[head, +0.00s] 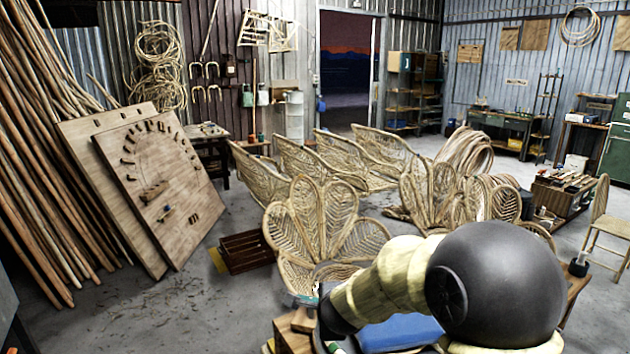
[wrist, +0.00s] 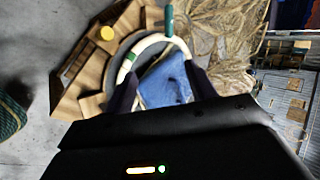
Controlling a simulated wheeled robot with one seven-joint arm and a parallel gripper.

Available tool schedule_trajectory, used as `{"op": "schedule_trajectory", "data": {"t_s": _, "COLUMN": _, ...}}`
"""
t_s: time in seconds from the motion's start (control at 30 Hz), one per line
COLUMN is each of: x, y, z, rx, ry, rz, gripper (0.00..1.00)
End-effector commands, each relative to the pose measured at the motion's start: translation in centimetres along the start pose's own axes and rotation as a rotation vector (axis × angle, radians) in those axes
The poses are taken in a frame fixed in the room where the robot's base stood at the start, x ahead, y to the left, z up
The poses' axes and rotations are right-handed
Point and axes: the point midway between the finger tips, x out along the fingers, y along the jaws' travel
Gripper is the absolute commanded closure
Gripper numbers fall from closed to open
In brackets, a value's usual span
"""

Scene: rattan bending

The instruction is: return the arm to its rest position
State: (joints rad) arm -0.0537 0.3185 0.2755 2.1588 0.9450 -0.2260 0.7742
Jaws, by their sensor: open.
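My arm, with a large dark joint and cream links, reaches across the lower right of the head view. My gripper (wrist: 162,82) shows in the wrist view with its two dark fingers apart. Between and beyond them lie a blue cloth (wrist: 166,84) and a pale curved piece (wrist: 151,42) with green bands. The curve passes close to the fingertips; I cannot tell if it touches them. In the head view, my arm's far end is partly hidden at the bottom edge.
A wooden crate (head: 246,250) is on the floor to the left. Boards (head: 160,185) lean at the left. Open floor shows at centre left.

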Motion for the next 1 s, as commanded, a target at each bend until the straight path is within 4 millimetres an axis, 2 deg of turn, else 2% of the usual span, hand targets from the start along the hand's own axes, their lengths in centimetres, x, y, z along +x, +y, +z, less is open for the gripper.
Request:
{"op": "schedule_trajectory", "data": {"t_s": 0.03, "x": -1.2, "y": 1.0, "z": -0.8, "rx": -0.136, "ry": -0.015, "rz": 0.028, "gripper": 0.44}}
{"op": "schedule_trajectory", "data": {"t_s": 0.17, "x": -4.0, "y": 4.5, "z": -2.7, "rx": -0.501, "ry": -0.072, "rz": 0.124, "gripper": 0.44}}
{"op": "schedule_trajectory", "data": {"t_s": 0.3, "x": -7.4, "y": 9.2, "z": -5.3, "rx": -0.874, "ry": -0.151, "rz": 0.253, "gripper": 0.44}}
{"op": "schedule_trajectory", "data": {"t_s": 0.4, "x": -10.2, "y": 12.8, "z": -7.4, "rx": -1.122, "ry": -0.224, "rz": 0.355, "gripper": 0.44}}
{"op": "schedule_trajectory", "data": {"t_s": 0.53, "x": -13.3, "y": 16.6, "z": -9.7, "rx": -1.362, "ry": -0.318, "rz": 0.467, "gripper": 0.44}}
{"op": "schedule_trajectory", "data": {"t_s": 0.6, "x": -14.2, "y": 17.8, "z": -10.5, "rx": -1.435, "ry": -0.352, "rz": 0.502, "gripper": 0.44}}
{"op": "schedule_trajectory", "data": {"t_s": 0.7, "x": -14.8, "y": 18.4, "z": -11.0, "rx": -1.475, "ry": -0.373, "rz": 0.523, "gripper": 0.44}}
{"op": "schedule_trajectory", "data": {"t_s": 1.0, "x": -14.7, "y": 18.4, "z": -10.9, "rx": -1.475, "ry": -0.372, "rz": 0.520, "gripper": 0.44}}
